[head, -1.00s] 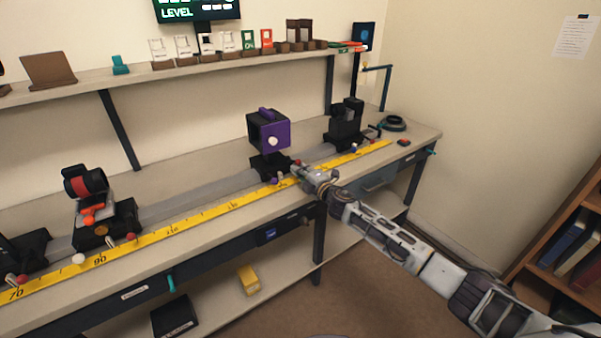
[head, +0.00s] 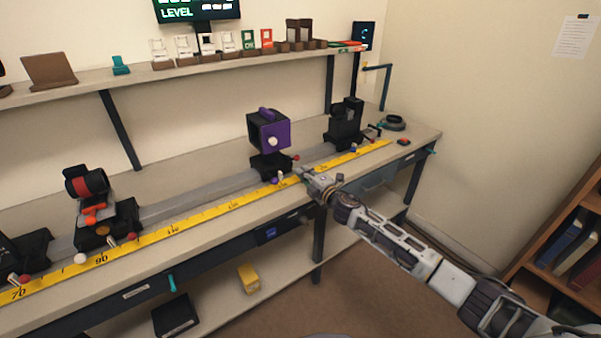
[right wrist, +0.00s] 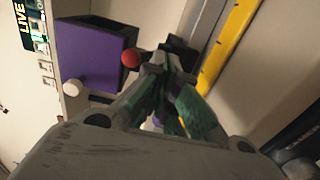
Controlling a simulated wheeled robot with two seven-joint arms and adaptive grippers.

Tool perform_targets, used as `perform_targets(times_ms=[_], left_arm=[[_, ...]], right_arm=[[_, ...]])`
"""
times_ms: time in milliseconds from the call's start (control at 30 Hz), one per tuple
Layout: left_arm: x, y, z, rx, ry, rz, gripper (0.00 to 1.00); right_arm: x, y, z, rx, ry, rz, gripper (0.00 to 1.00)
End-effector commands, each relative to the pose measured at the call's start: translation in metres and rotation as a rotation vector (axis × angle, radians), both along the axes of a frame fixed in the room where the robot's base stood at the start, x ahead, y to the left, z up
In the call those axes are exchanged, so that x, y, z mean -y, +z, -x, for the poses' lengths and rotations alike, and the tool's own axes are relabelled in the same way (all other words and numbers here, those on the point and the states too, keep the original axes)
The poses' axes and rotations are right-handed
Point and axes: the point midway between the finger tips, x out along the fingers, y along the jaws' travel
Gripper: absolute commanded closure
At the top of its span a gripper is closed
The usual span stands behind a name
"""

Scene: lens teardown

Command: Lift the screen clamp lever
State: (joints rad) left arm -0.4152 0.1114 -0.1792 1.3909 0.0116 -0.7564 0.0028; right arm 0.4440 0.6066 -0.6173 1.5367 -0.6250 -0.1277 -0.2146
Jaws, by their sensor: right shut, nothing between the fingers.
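The purple box-shaped unit (head: 268,131) stands on a black carriage (head: 270,168) on the rail; it also shows in the right wrist view (right wrist: 92,58). A clamp lever with a red ball end (head: 296,157) sticks out at the carriage's right side. Its red ball is beside my fingers in the right wrist view (right wrist: 131,58). My right gripper (head: 302,173) is shut and empty, just in front of and below the red ball. In the wrist view its fingertips (right wrist: 167,66) are close beside the lever; I cannot tell whether they touch. My left gripper is not in view.
A yellow scale (head: 205,217) runs along the rail (head: 200,197). Another carriage with a black holder (head: 345,125) stands to the right, and a lens carriage (head: 105,225) to the left. A shelf with small cards (head: 207,48) is above. The bench front beside the scale is clear.

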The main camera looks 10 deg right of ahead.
Motion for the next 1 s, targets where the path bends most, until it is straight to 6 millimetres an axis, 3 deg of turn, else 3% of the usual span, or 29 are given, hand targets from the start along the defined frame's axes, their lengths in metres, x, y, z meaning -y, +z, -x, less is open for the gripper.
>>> perform_targets(times_ms=[633,1000], left_arm=[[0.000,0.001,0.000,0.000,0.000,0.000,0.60],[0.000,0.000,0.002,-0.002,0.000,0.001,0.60]], right_arm=[[0.014,-0.006,0.036,0.000,-0.001,0.001,1.00],[0.016,-0.006,0.041,0.000,-0.001,0.001,1.00]])
